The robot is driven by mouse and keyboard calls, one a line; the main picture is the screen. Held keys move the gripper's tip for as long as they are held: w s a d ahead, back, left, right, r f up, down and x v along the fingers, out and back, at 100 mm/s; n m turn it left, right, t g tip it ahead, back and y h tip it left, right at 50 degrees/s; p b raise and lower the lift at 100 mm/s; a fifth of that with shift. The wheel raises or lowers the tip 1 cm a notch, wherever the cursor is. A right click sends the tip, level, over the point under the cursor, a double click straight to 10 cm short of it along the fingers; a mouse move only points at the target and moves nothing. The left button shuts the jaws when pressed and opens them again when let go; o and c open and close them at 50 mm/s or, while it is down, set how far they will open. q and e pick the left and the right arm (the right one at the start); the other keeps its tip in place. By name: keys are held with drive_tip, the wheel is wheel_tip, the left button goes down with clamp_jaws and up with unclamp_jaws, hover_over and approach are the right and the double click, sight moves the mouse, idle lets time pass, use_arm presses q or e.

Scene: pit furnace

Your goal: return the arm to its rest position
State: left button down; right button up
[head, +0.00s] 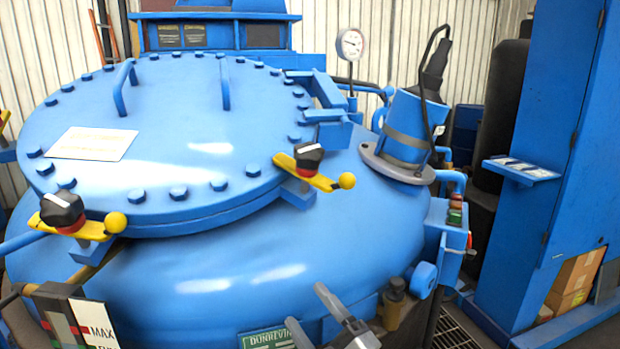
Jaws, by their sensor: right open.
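My right gripper (305,305) shows at the bottom edge, right of centre, with its two grey fingers spread apart and nothing between them. It is in front of the lower wall of the blue furnace vessel (230,262); I cannot tell the gap to the vessel. Most of my right arm is out of view below. My left gripper is not in view.
The round bolted lid (200,120) carries yellow clamp levers with black knobs (308,158). A pressure gauge (350,44) stands behind. A green plate (268,339) and a brass-coloured fitting (395,290) flank my gripper. A blue cabinet (555,130) stands right.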

drive_tip(key=s+d+f+m+g+h, duration=0.3)
drive_tip(key=s+d+f+m+h, duration=0.2)
drive_tip(key=s+f, duration=0.5)
drive_tip(key=s+d+f+m+g+h, duration=0.4)
drive_tip(key=s+d+f+m, duration=0.6)
drive_tip(key=f, duration=0.5)
drive_tip(key=s+m+h, duration=0.1)
drive_tip(key=m, duration=0.1)
drive_tip(key=shift+d+m+g+h, duration=0.2)
drive_tip(key=shift+m+g+h, duration=0.1)
drive_tip(key=shift+s, duration=0.1)
